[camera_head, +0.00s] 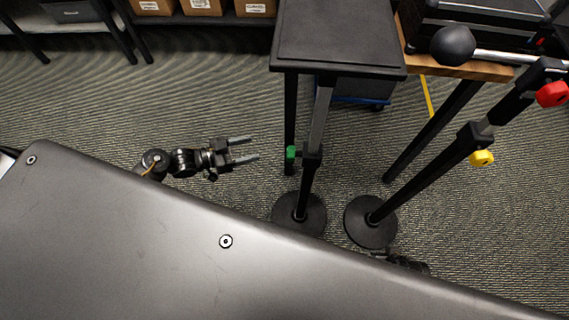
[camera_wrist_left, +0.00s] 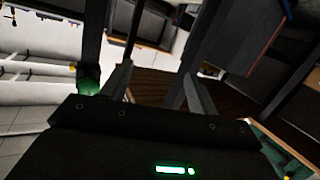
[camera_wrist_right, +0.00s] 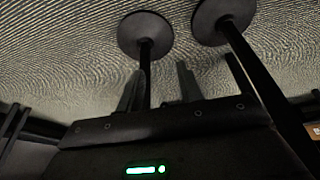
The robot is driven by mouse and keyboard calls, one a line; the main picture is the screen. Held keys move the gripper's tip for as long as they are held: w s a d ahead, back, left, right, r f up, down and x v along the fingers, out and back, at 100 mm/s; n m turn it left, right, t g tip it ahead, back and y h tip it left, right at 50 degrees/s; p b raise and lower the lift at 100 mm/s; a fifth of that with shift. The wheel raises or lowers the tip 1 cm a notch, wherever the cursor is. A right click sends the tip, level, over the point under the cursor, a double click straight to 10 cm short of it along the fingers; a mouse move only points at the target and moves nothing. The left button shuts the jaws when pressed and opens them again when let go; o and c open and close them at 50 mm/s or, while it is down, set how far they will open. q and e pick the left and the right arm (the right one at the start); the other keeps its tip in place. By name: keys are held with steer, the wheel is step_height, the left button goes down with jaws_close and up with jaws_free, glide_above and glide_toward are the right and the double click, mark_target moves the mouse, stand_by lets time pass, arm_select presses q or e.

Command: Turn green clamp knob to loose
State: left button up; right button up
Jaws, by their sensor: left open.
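The green clamp knob (camera_head: 291,153) sits on the left side of the clamp on the black stand pole (camera_head: 306,185). My left gripper (camera_head: 250,147) is open and empty, its fingers pointing right toward the knob with a short gap between. In the left wrist view the green knob (camera_wrist_left: 88,82) shows left of the left finger, outside the jaws, partly hidden by the gripper body. My right gripper (camera_wrist_right: 158,80) is open in its wrist view, with a stand pole visible beyond its fingers. In the head view only part of my right arm shows at the bottom.
A second stand pole leans to the right, with a yellow knob (camera_head: 481,158) and a red knob (camera_head: 552,94). Round bases (camera_head: 370,222) stand on the carpet. A black platform (camera_head: 338,35) tops the first stand. Cardboard boxes (camera_head: 202,7) line the back shelf.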

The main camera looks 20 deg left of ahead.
mark_target(291, 154)
arm_select(q)
steer(key=s+d+r+m+g+h+b, duration=0.3)
steer(key=s+r+m+g+h+b, duration=0.25)
steer(key=r, duration=0.45)
steer(key=w+d+m+p, duration=0.1)
steer(key=w+d, duration=0.2)
steer(key=d, duration=0.7)
steer(key=shift+d+f, duration=0.15)
steer(key=shift+d, duration=0.1)
arm_select(e)
step_height(291, 154, up, 10)
steer(key=t, duration=0.1)
steer(key=shift+a+t, duration=0.15)
steer(key=shift+t, duration=0.15)
steer(key=shift+s+r, duration=0.1)
